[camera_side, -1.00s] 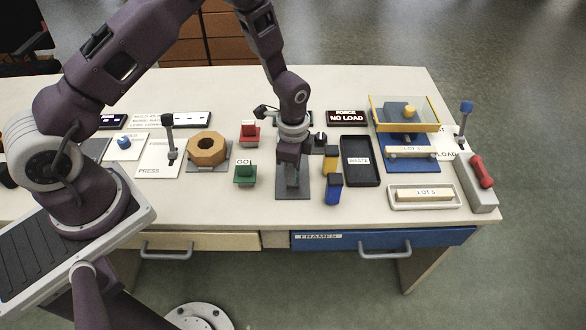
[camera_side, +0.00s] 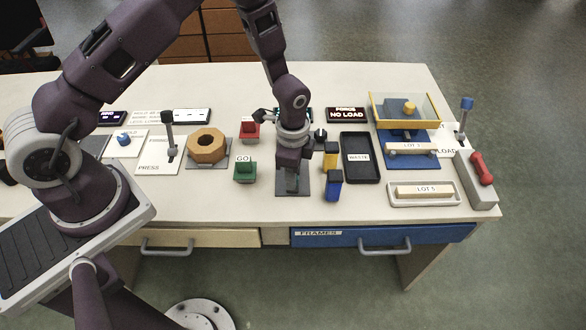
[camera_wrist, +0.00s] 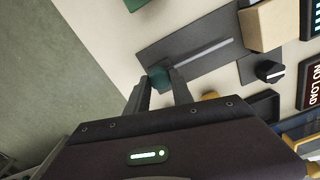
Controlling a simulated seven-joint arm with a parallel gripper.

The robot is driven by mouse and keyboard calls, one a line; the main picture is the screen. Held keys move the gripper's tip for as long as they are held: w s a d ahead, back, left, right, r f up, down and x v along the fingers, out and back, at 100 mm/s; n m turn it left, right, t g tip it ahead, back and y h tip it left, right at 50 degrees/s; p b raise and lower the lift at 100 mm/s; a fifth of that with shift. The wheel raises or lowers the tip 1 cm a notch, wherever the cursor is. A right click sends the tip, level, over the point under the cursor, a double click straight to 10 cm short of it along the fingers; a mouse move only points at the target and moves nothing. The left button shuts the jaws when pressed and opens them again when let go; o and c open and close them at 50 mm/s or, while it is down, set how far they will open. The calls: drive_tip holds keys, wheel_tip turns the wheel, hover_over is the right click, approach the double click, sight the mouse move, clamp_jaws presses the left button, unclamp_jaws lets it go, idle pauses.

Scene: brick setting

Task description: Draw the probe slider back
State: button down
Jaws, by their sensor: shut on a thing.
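The probe slider is a dark grey plate (camera_wrist: 193,45) with a pale straight slot; the plate also shows in the side view (camera_side: 282,191) under my gripper. A dark teal slider knob (camera_wrist: 159,75) sits at the slot's end nearest my gripper in the wrist view. My gripper (camera_wrist: 163,88) has its two fingers closed around this knob. In the side view my gripper (camera_side: 291,186) points down onto the front part of the plate and hides the knob and much of the slot.
Yellow and blue blocks (camera_side: 333,188) stand just right of my gripper, with the black waste tray (camera_side: 361,176) beyond. A green GO button (camera_side: 245,172) and a red button (camera_side: 249,132) lie to the left. A display (camera_side: 347,114) reads NO LOAD.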

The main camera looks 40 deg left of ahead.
drive_tip(key=shift+s+d, duration=0.15)
drive_tip(key=c, duration=1.1)
unclamp_jaws()
wheel_tip(320, 180, up, 8)
drive_tip(key=shift+f, duration=0.25)
drive_tip(key=s+a+r+n+t, duration=0.1)
drive_tip(key=s+a+r+n, duration=0.15)
drive_tip(key=r, duration=0.75)
drive_tip(key=s+a+r+n+t, duration=0.1)
drive_tip(key=s+r+n+t, duration=0.2)
drive_tip(key=r, duration=0.7)
drive_tip(key=s+a+r+n, duration=0.1)
drive_tip(key=s+r+n, duration=0.2)
drive_tip(key=s, duration=0.5)
drive_tip(key=s+r+n+t, duration=0.1)
drive_tip(key=s+r+n, duration=0.2)
drive_tip(key=s, duration=0.5)
drive_tip(key=shift+s+a+r+t, duration=0.3)
drive_tip(key=shift+s+a+r, duration=0.1)
drive_tip(key=shift+r, duration=0.5)
